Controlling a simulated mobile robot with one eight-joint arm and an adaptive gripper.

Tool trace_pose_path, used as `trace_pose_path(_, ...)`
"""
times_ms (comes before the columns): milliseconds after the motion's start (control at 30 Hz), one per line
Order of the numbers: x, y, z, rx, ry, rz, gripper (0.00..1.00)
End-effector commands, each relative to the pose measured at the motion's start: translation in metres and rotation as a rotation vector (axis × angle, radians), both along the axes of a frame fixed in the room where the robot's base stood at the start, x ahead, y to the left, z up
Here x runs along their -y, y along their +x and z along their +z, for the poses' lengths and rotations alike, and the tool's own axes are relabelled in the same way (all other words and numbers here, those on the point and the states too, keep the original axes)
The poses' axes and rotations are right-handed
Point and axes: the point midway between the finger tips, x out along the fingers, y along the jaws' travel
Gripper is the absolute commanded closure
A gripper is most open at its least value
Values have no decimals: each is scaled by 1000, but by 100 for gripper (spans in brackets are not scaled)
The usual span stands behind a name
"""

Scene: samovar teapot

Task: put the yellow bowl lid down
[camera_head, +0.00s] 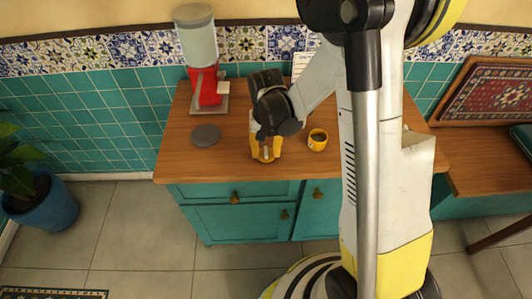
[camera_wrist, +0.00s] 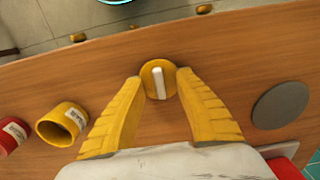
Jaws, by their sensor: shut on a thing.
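The yellow lid (camera_wrist: 147,82), a small round disc with a pale bar handle, is between my fingertips in the wrist view. My gripper (camera_wrist: 159,82) has its two yellow fingers closed on it. In the head view my gripper (camera_head: 265,154) points down over the front part of the wooden counter, and the lid is hard to make out there. I cannot tell whether the lid touches the counter.
A grey round disc (camera_head: 205,134) lies on the counter (camera_head: 175,160) to the left. A red dispenser with a clear top (camera_head: 198,40) stands at the back left. A red labelled container (camera_wrist: 8,138) shows beyond the bowl in the wrist view. The counter's front edge is close.

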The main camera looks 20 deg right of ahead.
Motion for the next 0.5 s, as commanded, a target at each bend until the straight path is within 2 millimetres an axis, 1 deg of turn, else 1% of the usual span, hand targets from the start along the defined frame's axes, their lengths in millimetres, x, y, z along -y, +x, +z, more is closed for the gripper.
trace_pose_path(133,0,0,2,0,0,0,90)
trace_pose_path(267,0,0,-3,0,0,0,90)
trace_pose_path(300,0,0,-1,0,0,0,47)
trace_pose_path(333,0,0,-1,0,0,0,42)
trace_pose_path(500,0,0,-1,0,0,0,42)
